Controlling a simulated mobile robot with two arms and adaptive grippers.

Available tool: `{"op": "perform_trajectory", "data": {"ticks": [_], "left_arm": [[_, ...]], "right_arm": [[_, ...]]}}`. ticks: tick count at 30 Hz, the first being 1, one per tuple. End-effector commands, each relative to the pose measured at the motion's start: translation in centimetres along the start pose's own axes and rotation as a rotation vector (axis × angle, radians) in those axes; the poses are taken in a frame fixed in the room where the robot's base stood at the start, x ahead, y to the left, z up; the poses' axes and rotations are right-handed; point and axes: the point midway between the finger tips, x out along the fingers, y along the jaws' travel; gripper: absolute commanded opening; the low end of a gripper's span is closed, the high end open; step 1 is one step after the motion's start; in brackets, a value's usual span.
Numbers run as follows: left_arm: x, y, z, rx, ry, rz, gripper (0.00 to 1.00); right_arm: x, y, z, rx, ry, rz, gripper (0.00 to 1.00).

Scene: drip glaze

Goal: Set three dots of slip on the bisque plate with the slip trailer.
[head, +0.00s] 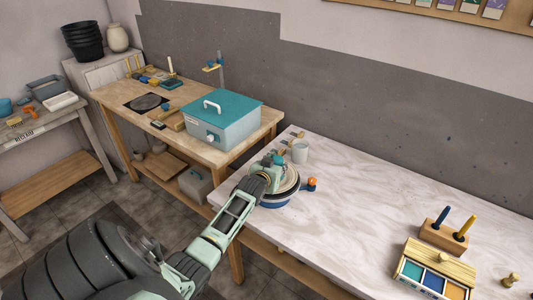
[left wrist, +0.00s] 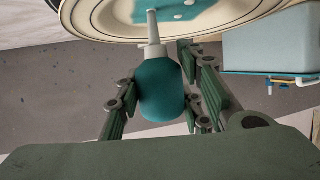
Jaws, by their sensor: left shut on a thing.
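My left gripper (head: 273,168) is over the near left part of the white table. It is shut on the slip trailer (left wrist: 160,88), a teal bulb with a pale nozzle, held between the finger pads in the left wrist view. The bisque plate (left wrist: 95,18), cream with dark rings, fills the top of that view. A teal patch with pale dots shows on it beside the nozzle tip. Whether the tip touches the plate I cannot tell. In the head view the plate (head: 291,187) is partly hidden by my gripper and sits on a blue wheel (head: 280,202). My right gripper is out of view.
A pale cup (head: 299,152) stands just behind the plate. An orange knob (head: 312,182) juts out at the wheel's right. A grey-blue box with a teal lid (head: 222,118) stands on the wooden table. A wooden holder (head: 443,237) and paint box (head: 434,270) stand at right. The table's middle is clear.

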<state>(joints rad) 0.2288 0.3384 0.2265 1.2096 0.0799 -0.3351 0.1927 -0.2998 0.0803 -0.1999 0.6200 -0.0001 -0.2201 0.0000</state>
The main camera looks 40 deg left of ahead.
Motion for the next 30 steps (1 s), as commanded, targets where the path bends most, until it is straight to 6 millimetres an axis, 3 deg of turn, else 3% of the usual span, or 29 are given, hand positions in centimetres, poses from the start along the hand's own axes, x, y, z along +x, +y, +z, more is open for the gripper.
{"op": "perform_trajectory", "data": {"ticks": [7,21,30], "left_arm": [[-0.2,0.0,-0.7,0.0,0.001,0.0,0.03],[-2.2,-0.1,-5.5,0.0,0.0,0.0,0.03],[-2.2,-0.1,-5.6,0.0,0.0,0.0,0.03]], "right_arm": [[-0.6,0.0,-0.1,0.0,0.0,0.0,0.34],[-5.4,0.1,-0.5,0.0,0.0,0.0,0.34],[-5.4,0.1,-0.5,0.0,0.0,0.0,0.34]]}}
